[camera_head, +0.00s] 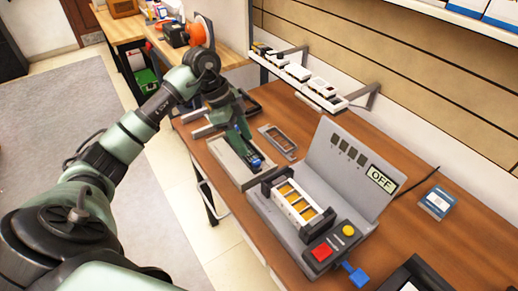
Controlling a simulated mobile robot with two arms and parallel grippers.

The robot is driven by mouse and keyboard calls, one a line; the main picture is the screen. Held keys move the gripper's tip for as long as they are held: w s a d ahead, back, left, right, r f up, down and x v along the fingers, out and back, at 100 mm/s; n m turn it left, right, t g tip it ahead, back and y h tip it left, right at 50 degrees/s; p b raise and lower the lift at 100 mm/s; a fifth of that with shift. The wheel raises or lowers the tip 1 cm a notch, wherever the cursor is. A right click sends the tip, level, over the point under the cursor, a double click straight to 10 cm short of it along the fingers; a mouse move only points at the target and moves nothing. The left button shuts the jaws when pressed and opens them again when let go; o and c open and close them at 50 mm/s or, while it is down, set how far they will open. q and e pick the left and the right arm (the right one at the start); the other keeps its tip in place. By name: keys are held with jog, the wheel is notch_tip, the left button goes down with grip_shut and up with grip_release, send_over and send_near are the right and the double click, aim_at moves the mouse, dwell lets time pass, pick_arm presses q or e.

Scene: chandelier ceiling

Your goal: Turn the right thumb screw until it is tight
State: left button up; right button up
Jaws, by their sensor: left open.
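My left gripper (222,116) is open at the end of my green and black arm, over the far left part of the wooden bench. Below it, a grey fixture plate (228,159) lies on the bench, partly hidden by the gripper. A dark green and blue part (256,161) lies on the plate, with its far end by the gripper. I cannot tell whether the gripper touches it. No thumb screw can be clearly made out at this size. My right gripper is not in view.
A grey test station (350,172) with an OFF display stands on the bench (455,240), holding a white frame (297,204). It has a red button (320,252), a yellow button (348,230) and a blue lever (356,274). A slotted metal plate (278,141) lies behind the fixture. A shelf (335,104) hangs above.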

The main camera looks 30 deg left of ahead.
aim_at(256, 161)
pick_arm(q)
jog(key=f, duration=0.1)
jog(key=d+f, duration=0.2)
jog(key=shift+s+f, duration=0.2)
jog(key=shift+f, duration=0.15)
jog(key=shift+w+d+f+p, duration=0.1)
jog(key=shift+w+f+p, duration=0.1)
jog(key=shift+f, duration=0.3)
jog(key=shift+w+d+f+p, duration=0.1)
jog(key=shift+w+f, duration=0.1)
jog(key=shift+f, duration=0.25)
jog(key=shift+d+f, duration=0.1)
jog(key=shift+f, duration=0.1)
jog(key=c, duration=0.9)
grip_shut()
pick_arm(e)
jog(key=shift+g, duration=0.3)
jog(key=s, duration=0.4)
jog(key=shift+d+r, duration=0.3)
